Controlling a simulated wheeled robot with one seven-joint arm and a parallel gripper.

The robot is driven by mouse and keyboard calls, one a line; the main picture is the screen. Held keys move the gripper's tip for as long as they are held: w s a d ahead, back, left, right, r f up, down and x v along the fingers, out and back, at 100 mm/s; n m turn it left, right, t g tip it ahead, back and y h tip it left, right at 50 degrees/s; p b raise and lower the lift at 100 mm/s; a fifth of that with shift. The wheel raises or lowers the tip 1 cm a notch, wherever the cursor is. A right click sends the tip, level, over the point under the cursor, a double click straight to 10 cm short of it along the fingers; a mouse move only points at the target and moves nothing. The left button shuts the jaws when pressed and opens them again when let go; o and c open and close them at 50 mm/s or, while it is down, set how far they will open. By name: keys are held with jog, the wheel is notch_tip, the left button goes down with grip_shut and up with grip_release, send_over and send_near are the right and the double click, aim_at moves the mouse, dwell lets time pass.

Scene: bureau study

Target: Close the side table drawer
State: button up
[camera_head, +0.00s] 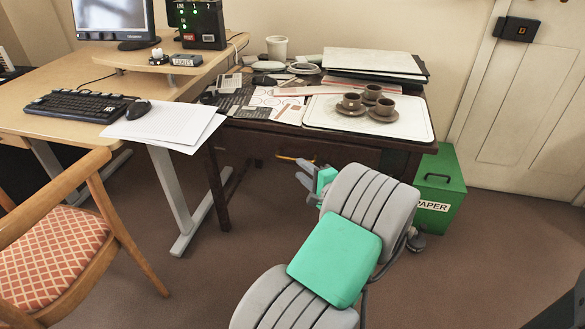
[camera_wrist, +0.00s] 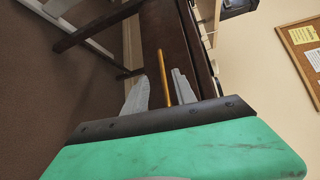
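The side table (camera_head: 330,140) is dark wood and stands against the wall. Its drawer front (camera_head: 340,157) faces me below the tabletop, with a brass bar handle (camera_head: 290,158). My arm partly covers the drawer, and I cannot tell how far it stands open. My gripper (camera_head: 304,173) is in front of the drawer near the handle. In the wrist view the two grey fingers of my gripper (camera_wrist: 162,92) are apart, and the brass handle (camera_wrist: 164,70) shows between them. I cannot tell whether either finger touches the handle.
A white tray (camera_head: 415,125) with three brown cups lies on the side table, beside papers. A green paper bin (camera_head: 440,180) stands at its right. A desk (camera_head: 60,118) and a wooden chair (camera_head: 110,210) are at the left. Carpet is clear between chair and arm.

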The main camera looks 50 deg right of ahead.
aim_at(293, 160)
jog(key=x, duration=0.2)
jog(key=b+x, duration=0.1)
jog(key=x, duration=0.1)
jog(key=b+x, duration=0.1)
jog(key=x, duration=0.2)
jog(key=shift+s+d, duration=0.1)
jog(key=shift+d, duration=0.2)
jog(key=shift+d+r, duration=0.1)
jog(key=shift+c, duration=0.5)
grip_shut()
dwell(0.4)
